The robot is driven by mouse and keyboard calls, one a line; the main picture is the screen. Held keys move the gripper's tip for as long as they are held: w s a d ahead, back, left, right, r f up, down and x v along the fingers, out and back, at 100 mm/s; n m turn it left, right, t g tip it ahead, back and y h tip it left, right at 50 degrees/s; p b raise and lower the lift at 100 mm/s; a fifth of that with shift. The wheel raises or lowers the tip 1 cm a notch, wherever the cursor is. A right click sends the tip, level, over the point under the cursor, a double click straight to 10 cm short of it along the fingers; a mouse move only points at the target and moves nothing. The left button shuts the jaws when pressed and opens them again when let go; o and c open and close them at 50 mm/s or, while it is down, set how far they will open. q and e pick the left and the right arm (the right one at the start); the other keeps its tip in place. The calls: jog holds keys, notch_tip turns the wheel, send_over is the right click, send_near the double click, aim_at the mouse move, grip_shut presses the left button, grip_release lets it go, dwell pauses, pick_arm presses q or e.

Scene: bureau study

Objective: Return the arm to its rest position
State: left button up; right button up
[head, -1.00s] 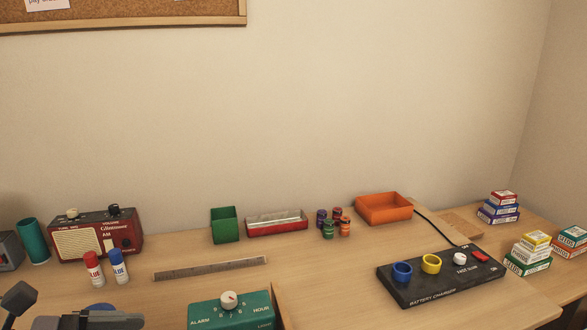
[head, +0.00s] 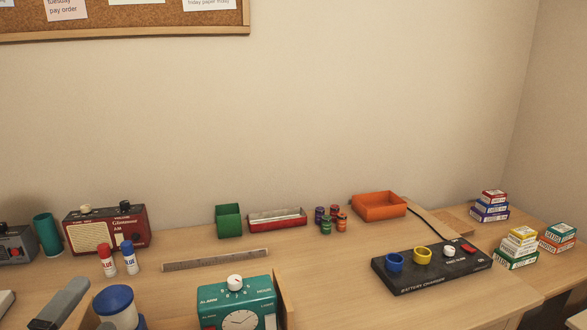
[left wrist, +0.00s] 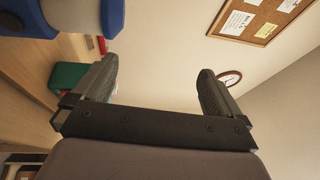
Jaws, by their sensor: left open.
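In the head view, part of my left gripper (head: 62,303) shows as a grey shape at the lower left, above the near part of the desk. In the left wrist view my left gripper (left wrist: 158,68) has its two dark fingers wide apart, with nothing between them. A round blue-and-white thing (head: 114,302) stands just right of the gripper in the head view; blue and white parts (left wrist: 110,15) also show at the top left of the left wrist view. My right gripper is in no view.
The desk holds a red radio (head: 108,230), two glue sticks (head: 129,258), a ruler (head: 215,260), a teal alarm clock (head: 238,305), a green box (head: 228,221), an orange tray (head: 379,206) and a black battery charger (head: 430,268). Small boxes are stacked at right.

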pick_arm(q)
jog(key=s+a+f+n+g+y, duration=0.1)
jog(key=s+f+n+g+y, duration=0.2)
jog(key=f+n, duration=0.35)
jog(key=s+a+f+n+g+y, duration=0.1)
jog(key=s+f+n+g, duration=0.2)
jog(key=f+n+g, duration=0.3)
jog(key=s+d+f+n+g+h, duration=0.35)
jog(key=s+d+f+g, duration=0.45)
jog(key=s, duration=0.4)
jog(key=w+d+f+t+h+p, duration=0.1)
jog(key=w+d+f+t+p, duration=0.2)
jog(key=w+t+p, duration=0.3)
jog(key=shift+f+t+p, duration=0.35)
jog(key=shift+f+t, duration=0.2)
jog(key=shift+t, duration=0.35)
